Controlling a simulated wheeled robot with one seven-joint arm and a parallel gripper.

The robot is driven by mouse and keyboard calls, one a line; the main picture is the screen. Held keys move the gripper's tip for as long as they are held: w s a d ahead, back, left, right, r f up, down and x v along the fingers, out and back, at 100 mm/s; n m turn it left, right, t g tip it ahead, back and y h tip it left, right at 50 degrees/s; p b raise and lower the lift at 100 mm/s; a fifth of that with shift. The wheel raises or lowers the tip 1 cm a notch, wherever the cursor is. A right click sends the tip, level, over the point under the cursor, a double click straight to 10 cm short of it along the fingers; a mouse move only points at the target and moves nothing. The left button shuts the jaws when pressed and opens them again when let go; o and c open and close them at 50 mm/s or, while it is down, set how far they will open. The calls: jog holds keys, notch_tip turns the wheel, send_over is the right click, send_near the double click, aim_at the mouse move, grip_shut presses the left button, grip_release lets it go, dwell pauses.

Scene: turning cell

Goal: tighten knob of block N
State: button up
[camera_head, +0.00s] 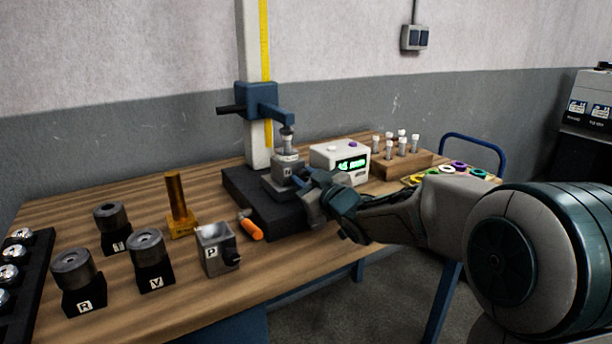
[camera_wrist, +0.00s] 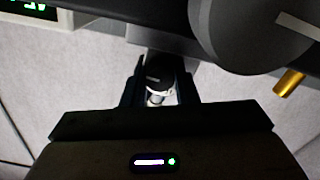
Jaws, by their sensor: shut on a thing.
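Block N (camera_head: 284,184), a grey block with a letter N label, stands on the black base of the column stand, under its blue arm. A grey cylinder sits on its top. My gripper (camera_head: 309,193) reaches in from the right at the block's side. In the wrist view my gripper (camera_wrist: 159,92) has its two dark fingers shut on a dark round knob (camera_wrist: 156,76). In the head view the knob is hidden behind my gripper.
The column stand (camera_head: 263,185) and a white box with a green display (camera_head: 342,160) are close to my gripper. An orange-handled tool (camera_head: 250,229), block P (camera_head: 215,250) and a brass post (camera_head: 178,205) stand to the left. A wooden rack (camera_head: 402,163) is at right.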

jog(key=m+p, duration=0.4)
jog(key=m, duration=0.1)
jog(key=shift+r, duration=0.15)
jog(key=m+p, duration=0.3)
jog(key=m, duration=0.2)
jog(key=shift+f+m, duration=0.25)
jog(key=shift+m, duration=0.05)
dwell(0.3)
jog(key=o, duration=0.7)
jog(key=shift+d, duration=0.1)
jog(key=v, duration=1.3)
jog(key=shift+s+d, duration=0.2)
jog(key=shift+s, duration=0.15)
